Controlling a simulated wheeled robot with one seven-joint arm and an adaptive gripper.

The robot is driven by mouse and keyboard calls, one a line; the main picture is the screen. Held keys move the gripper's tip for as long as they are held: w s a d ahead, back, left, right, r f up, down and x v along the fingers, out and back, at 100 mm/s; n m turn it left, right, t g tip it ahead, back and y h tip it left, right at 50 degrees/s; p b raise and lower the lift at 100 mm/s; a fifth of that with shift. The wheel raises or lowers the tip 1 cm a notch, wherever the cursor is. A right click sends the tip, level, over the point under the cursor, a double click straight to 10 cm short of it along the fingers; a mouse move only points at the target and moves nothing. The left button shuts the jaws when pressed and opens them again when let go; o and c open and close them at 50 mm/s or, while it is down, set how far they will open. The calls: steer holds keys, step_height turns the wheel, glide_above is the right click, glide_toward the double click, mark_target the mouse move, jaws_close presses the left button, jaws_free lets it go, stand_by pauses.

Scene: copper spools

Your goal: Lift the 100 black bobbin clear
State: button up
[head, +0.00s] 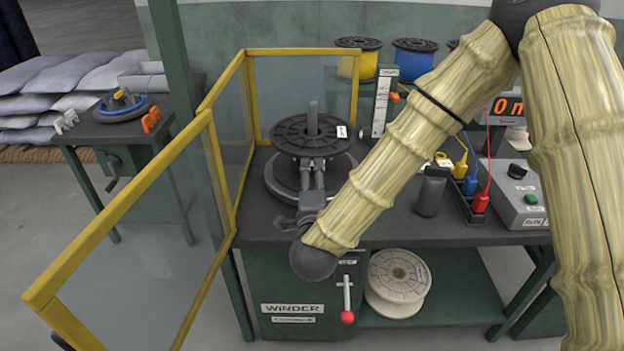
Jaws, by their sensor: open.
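The black bobbin (290,132) stands upright on the winder at the back left of the bench. Its upper flange has holes and a small white label, and a grey post (313,112) rises through its centre. A wider dark disc (283,184) shows below the upper flange. My gripper (312,163) reaches in from the front, with its fingers at the near edge of the upper flange. It is open. The flange and the fingers hide part of the bobbin's barrel, and I cannot tell whether the fingers touch it.
A yellow-framed clear guard (225,165) stands left of and behind the winder. Yellow (360,62) and blue (414,60) spools stand behind. A dark cylinder (430,192), a lead tray (468,205) and a control box (517,200) are right. A pale spool (398,275) lies on the lower shelf.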

mark_target(312, 157)
steer(key=shift+w+r+p, duration=0.2)
steer(key=shift+w+p, duration=0.1)
steer(key=shift+w, duration=2.3)
steer(key=shift+w+r+p, duration=0.2)
steer(key=shift+w+p, duration=0.05)
steer(key=shift+w, duration=2.3)
jaws_close()
steer(key=shift+r, duration=0.1)
